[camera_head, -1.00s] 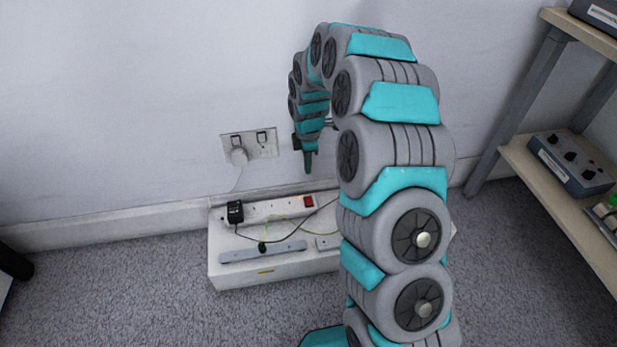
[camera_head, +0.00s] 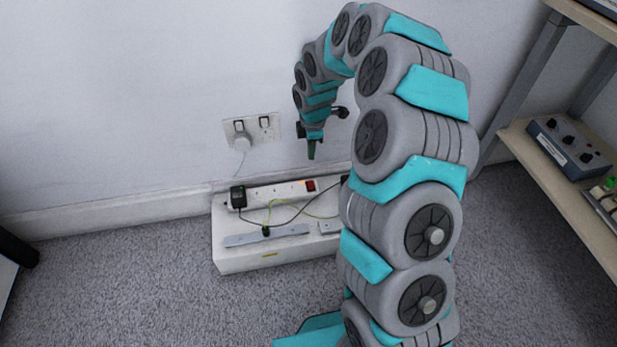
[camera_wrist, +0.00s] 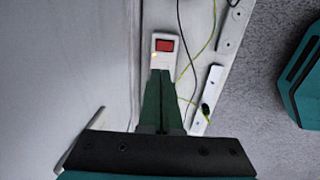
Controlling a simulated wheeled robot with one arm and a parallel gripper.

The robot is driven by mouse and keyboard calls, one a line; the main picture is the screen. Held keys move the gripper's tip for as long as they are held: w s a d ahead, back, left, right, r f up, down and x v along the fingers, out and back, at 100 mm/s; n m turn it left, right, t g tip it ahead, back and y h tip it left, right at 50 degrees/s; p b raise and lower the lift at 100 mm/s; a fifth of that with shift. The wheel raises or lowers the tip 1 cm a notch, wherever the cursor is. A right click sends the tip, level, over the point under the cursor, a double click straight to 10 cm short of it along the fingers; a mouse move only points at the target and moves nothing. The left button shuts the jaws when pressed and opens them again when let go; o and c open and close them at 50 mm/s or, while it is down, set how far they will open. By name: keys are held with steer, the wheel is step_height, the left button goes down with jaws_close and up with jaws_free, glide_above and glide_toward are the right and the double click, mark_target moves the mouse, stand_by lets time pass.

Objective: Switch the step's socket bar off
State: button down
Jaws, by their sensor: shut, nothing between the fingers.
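The white socket bar (camera_head: 272,194) lies along the back of the low white step (camera_head: 245,264), close to the wall. A black plug (camera_head: 238,198) sits in its left end. Its red switch (camera_head: 310,185) is at the right end and also shows in the wrist view (camera_wrist: 165,45). My gripper (camera_head: 311,156) has dark green fingers, shut and empty, pointing down above the switch end. In the wrist view, the fingertips (camera_wrist: 160,73) appear just below the red switch and overlap the bar. They look apart from it in the head view. The switch's position is unclear.
A wall socket (camera_head: 252,130) with a white plug is behind the step. Black and yellow-green cables cross the step, near a grey metal strip (camera_head: 267,236). A shelf (camera_head: 548,160) with a control box (camera_head: 568,148) stands at right. Carpet (camera_head: 130,290) is clear at left.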

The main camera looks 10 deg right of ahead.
mark_target(310, 182)
steer(key=shift+f, duration=0.1)
steer(key=f, duration=0.4)
steer(key=w+f+b, duration=0.1)
steer(key=f, duration=0.8)
steer(key=shift+w+f, duration=0.35)
steer(key=shift+f, duration=0.05)
